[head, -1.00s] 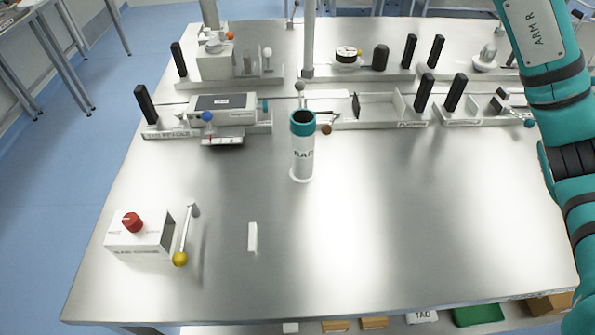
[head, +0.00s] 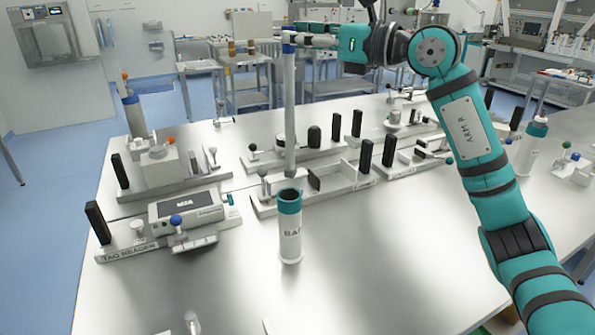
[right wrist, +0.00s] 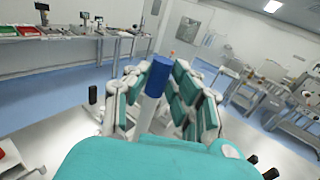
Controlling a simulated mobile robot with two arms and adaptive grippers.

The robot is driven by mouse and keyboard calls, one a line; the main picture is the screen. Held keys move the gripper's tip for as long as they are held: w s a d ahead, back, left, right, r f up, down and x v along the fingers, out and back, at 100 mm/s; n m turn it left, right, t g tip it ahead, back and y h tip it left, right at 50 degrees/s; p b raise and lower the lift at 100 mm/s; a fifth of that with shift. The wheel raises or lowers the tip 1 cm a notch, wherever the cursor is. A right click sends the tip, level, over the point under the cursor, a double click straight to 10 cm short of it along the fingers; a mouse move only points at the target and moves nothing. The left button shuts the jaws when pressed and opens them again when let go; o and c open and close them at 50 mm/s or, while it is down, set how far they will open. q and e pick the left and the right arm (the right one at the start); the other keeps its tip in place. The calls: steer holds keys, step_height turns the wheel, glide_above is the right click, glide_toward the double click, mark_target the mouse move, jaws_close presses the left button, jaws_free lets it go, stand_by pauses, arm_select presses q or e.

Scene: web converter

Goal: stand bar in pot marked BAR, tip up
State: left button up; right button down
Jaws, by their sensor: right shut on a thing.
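The bar (head: 289,110) is a long grey rod with a blue end, held upright with the blue end up. My right gripper (head: 292,40) is shut on it near the top. The blue end (right wrist: 159,69) also shows between the fingers in the right wrist view. The pot marked BAR (head: 290,240) is a white cylinder with a teal collar and dark open mouth, upright on the table. The bar's lower end appears just above the pot's mouth in the picture, apart from it; whether it is directly over the mouth is unclear. My left gripper is not in view.
The steel table (head: 380,255) is clear around the pot's front and right. A tag reader (head: 185,212) stands to the left. Low white trays with black uprights (head: 365,156) stand behind. Another teal-collared pot (head: 531,145) is beyond my right arm.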

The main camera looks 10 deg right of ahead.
mark_target(293, 157)
steer(key=f+p, duration=0.1)
steer(key=f, duration=0.8)
steer(key=f+p, duration=0.1)
steer(key=f, duration=0.8)
steer(key=shift+a+f, duration=0.2)
steer(key=shift+f, duration=2.45)
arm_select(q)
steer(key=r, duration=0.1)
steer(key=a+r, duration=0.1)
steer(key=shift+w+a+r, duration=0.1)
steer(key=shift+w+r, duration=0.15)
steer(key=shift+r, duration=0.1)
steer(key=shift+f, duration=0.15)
arm_select(e)
steer(key=shift+f, duration=0.1)
steer(key=c, duration=1.6)
jaws_free()
steer(key=shift+s+f, duration=0.1)
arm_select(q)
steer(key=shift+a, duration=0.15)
arm_select(e)
steer(key=o, duration=0.5)
steer(key=shift+c, duration=0.2)
